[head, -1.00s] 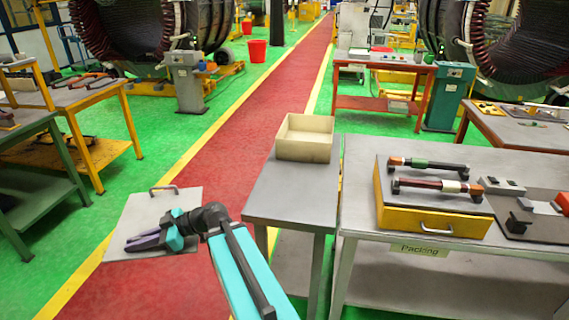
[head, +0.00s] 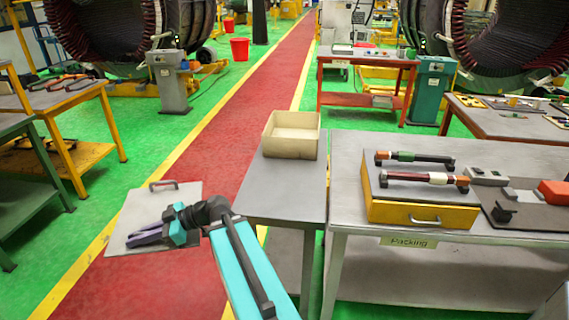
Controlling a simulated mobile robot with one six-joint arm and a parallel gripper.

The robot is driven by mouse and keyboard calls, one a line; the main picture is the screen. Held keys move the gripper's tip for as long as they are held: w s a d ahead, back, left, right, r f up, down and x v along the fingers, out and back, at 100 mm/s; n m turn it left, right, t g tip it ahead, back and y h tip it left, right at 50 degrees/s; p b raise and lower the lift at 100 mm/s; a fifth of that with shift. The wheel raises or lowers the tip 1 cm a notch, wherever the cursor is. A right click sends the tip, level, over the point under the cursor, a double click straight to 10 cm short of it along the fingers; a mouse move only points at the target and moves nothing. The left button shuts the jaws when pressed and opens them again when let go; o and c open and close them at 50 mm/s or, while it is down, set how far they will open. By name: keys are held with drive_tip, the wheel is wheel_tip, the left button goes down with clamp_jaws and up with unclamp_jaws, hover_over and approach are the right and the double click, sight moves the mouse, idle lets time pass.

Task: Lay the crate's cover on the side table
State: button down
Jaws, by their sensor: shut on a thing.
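The cover (head: 132,213) is a flat light-grey panel with a dark bar handle near its far edge. My gripper (head: 141,237) is shut on the cover, its purple fingers over the near part of the panel; the exact grip is hard to see. The cover is held out left of the side table (head: 285,197), over the red walkway and its yellow edge line, apart from the tabletop. The side table is a narrow grey-topped table. An open beige box (head: 290,152) stands at its far end.
The front of the side table is bare. Right of it, the packing table (head: 345,165) carries a yellow drawer-like crate (head: 420,214) with two rods on top, and a dark tray of parts. An orange-framed bench (head: 60,97) stands at the left.

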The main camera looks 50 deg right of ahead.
drive_tip(key=shift+m+t+h, duration=0.5)
drive_tip(key=shift+t, duration=0.1)
drive_tip(key=s+d, duration=0.1)
drive_tip(key=d, duration=0.3)
drive_tip(key=s+d+b, duration=0.1)
drive_tip(key=s+d, duration=0.1)
drive_tip(key=d, duration=0.1)
drive_tip(key=s+d, duration=0.1)
drive_tip(key=d, duration=0.3)
drive_tip(key=shift+s+d+r+b, duration=0.15)
drive_tip(key=shift+d+r+b, duration=0.2)
drive_tip(key=shift+r, duration=0.05)
drive_tip(key=s+d+r+m+t+h+b, duration=0.1)
drive_tip(key=s+d+b, duration=0.4)
drive_tip(key=s+d, duration=1.8)
drive_tip(key=shift+s+r+m+t+h, duration=0.15)
drive_tip(key=shift+r+m+t+h, duration=0.15)
drive_tip(key=shift+m+t+h, duration=0.55)
drive_tip(key=w+d+p, duration=0.1)
drive_tip(key=w+d, duration=0.1)
drive_tip(key=w, duration=0.3)
drive_tip(key=w+d+f+p, duration=0.1)
drive_tip(key=w+d, duration=0.1)
drive_tip(key=w, duration=0.3)
drive_tip(key=w+d+p, duration=0.1)
drive_tip(key=w, duration=0.4)
drive_tip(key=shift+d+f, duration=0.25)
drive_tip(key=shift+d, duration=0.15)
drive_tip(key=shift+f, duration=0.1)
